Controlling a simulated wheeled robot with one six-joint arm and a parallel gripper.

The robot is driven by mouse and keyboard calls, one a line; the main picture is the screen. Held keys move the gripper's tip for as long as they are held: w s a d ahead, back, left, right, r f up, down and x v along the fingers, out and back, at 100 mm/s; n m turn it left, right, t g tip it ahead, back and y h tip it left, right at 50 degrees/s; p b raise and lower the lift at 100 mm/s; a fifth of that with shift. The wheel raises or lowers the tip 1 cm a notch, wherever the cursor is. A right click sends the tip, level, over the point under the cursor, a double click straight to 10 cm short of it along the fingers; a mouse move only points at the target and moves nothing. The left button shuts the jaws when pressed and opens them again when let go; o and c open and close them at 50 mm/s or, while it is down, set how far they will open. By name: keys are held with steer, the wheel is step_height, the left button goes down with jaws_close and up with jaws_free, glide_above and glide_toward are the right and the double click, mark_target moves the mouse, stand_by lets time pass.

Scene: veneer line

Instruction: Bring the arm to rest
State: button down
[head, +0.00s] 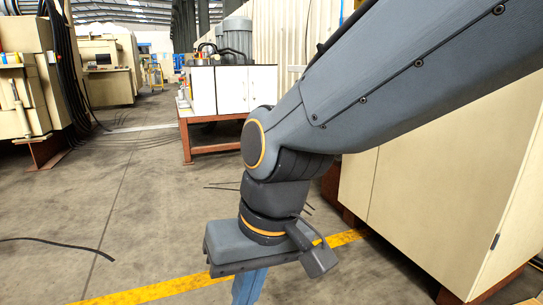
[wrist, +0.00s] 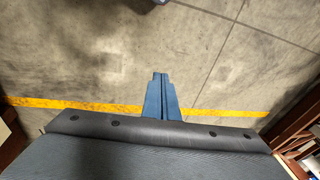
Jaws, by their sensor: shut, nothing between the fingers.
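My gripper (wrist: 158,78) shows in the wrist view with its two blue fingers together and nothing between them. It points down over bare concrete floor, close to a yellow floor line. In the head view my arm reaches in from the upper right and bends down at the wrist. There the gripper's blue fingers (head: 248,287) show only in part at the bottom edge, and their tips are cut off.
A beige cabinet (head: 430,200) stands close on the right, behind my arm. A white unit on a rusty red frame (head: 232,92) stands behind. Beige machines (head: 30,85) line the left. A dark cable (head: 55,243) lies on the floor at left. The middle floor is clear.

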steer(key=s+d+f+n+h, duration=0.1)
steer(key=s+d+f, duration=0.1)
steer(key=s+d, duration=0.1)
steer(key=d+r+m+p, duration=0.2)
steer(key=d+r+p, duration=0.4)
steer(key=r+p, duration=0.3)
steer(key=d+r+m+h+p, duration=0.1)
steer(key=d+r+p, duration=0.6)
steer(key=p, duration=0.9)
steer(key=d+r+m+p, duration=0.3)
steer(key=d+r+p, duration=0.4)
steer(key=r+p, duration=0.6)
steer(key=shift+s+d+g+h, duration=0.2)
steer(key=shift+d+g+h, duration=0.1)
steer(key=shift+h, duration=0.1)
